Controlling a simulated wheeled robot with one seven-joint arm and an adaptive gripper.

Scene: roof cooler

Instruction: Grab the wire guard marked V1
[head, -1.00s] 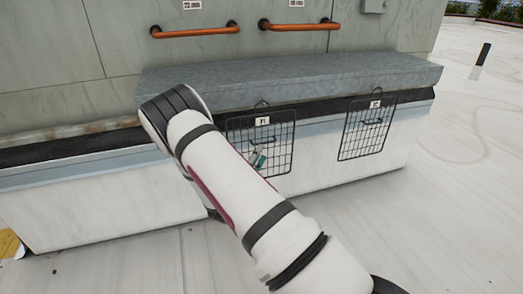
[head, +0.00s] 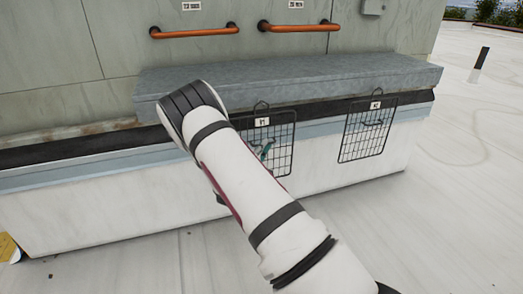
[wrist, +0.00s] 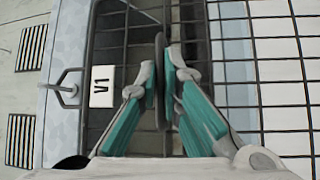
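The wire guard marked V1 (head: 281,158) is a dark wire grid hanging by a top loop on the low wall in the head view. In the wrist view its grid (wrist: 258,72) appears sideways, with the white V1 tag (wrist: 103,86) at left. A dark upright handle bar (wrist: 160,85) stands out in front of the grid. My gripper (wrist: 162,66) has its teal fingers on either side of this bar, drawn in close against it, and looks shut on it. In the head view my arm hides the guard's lower left, and only a bit of my gripper (head: 266,151) shows.
A second tagged wire guard (head: 367,130) hangs to the right. A grey ledge (head: 300,78) juts out above both guards. Two orange rails (head: 195,32) (head: 298,26) are fixed on the wall above. The pale roof floor at front right is clear.

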